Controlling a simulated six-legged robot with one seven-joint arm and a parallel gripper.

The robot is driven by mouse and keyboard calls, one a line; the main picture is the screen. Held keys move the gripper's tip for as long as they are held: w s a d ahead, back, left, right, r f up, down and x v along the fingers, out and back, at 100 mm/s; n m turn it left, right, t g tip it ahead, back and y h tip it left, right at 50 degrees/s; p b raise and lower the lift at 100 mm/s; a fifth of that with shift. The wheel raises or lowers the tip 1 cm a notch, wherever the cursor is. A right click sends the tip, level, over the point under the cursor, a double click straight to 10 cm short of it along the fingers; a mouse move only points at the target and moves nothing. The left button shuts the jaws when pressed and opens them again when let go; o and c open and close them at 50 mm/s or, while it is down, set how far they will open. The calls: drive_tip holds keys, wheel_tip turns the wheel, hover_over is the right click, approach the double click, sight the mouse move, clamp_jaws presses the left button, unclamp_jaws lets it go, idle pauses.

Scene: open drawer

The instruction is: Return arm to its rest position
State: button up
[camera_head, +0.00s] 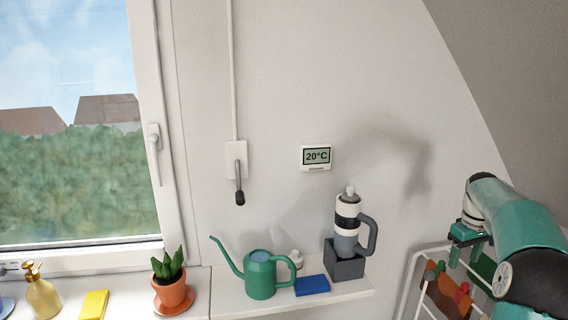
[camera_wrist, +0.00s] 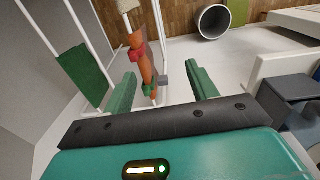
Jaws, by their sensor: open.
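My arm is at the right side of the head view, with the teal links folded in from the right edge. My gripper (camera_head: 464,236) hangs there beside the white rack, right of the shelf. In the wrist view my gripper (camera_wrist: 163,80) shows two green fingers spread wide apart. Nothing is clasped between them; an orange and red cloth (camera_wrist: 140,55) hangs on the rack beyond the gap. I cannot tell from these views whether the fingers touch the cloth. No drawer can be made out clearly.
The white rack (camera_head: 410,277) holds several cloths close to my gripper. The white shelf (camera_head: 232,304) carries a green watering can (camera_head: 261,275), a blue block (camera_head: 312,285) and a bottle (camera_head: 347,222) in a grey holder (camera_head: 345,267).

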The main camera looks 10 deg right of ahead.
drive_tip(key=s+a+r+t, duration=0.1)
drive_tip(key=s+a+r, duration=0.15)
drive_tip(key=a, duration=0.55)
drive_tip(key=s+a+r+h, duration=0.15)
drive_tip(key=a+r, duration=0.25)
drive_tip(key=a, duration=0.4)
drive_tip(key=s+a+r+t, duration=0.1)
drive_tip(key=s+a+r, duration=0.25)
drive_tip(key=a, duration=0.55)
drive_tip(key=s+a+f+t+y, duration=0.1)
drive_tip(key=s+a+f, duration=0.1)
drive_tip(key=s+a, duration=0.5)
drive_tip(key=s+a+f+m+t+y, duration=0.1)
drive_tip(key=s+a+f+t, duration=0.1)
drive_tip(key=s+a, duration=0.6)
drive_tip(key=s+f, duration=0.1)
drive_tip(key=s, duration=0.2)
drive_tip(key=shift+a, duration=0.15)
